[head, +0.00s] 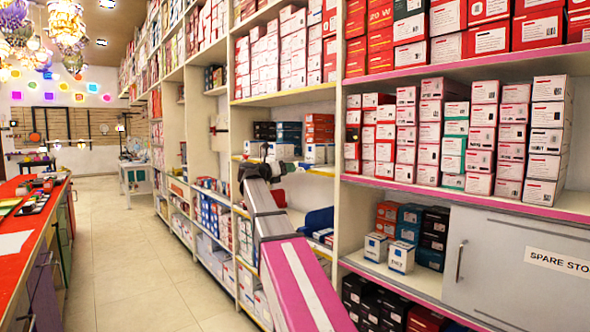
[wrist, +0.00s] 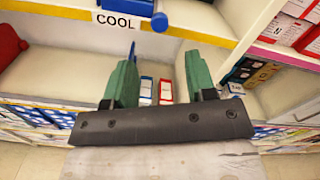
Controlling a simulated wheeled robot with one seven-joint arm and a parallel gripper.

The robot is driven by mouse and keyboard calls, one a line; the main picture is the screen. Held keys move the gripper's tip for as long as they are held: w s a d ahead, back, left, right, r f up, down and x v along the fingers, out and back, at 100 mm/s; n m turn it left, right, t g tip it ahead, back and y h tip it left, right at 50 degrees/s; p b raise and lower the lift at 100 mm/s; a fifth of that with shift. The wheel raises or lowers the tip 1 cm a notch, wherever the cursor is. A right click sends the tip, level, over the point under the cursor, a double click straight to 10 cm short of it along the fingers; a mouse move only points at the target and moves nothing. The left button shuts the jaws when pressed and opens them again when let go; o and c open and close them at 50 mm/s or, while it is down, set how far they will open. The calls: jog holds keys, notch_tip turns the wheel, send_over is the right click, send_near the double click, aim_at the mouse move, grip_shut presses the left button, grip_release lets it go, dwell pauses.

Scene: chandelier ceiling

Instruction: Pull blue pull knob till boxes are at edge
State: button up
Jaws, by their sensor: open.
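In the wrist view, a round blue knob (wrist: 160,22) sits at the yellow lower edge of a white panel or shelf front, just right of a "COOL" label (wrist: 125,23). My gripper (wrist: 160,78) has two green fingers spread apart with nothing held between them. The knob shows beyond the fingertips, roughly centred between them and apart from both. Small blue-and-white and red-and-white boxes (wrist: 165,91) show through the gap, beyond the gripper. In the head view, my arm reaches to the yellow-edged shelf; I cannot make out the knob or the fingers there.
Tall shelves (head: 460,196) packed with boxes line the right side. A blue bin (head: 319,220) lies right of my arm. A grey cabinet door (head: 515,270) marked "SPARE STO" is at lower right. A red-topped counter (head: 20,245) stands left, with clear tiled floor (head: 135,245) between.

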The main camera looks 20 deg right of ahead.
aim_at(305, 167)
jog(key=x, duration=0.9)
jog(key=shift+w+d, duration=0.1)
jog(key=shift+d, duration=0.15)
jog(key=shift+c, duration=0.3)
grip_shut()
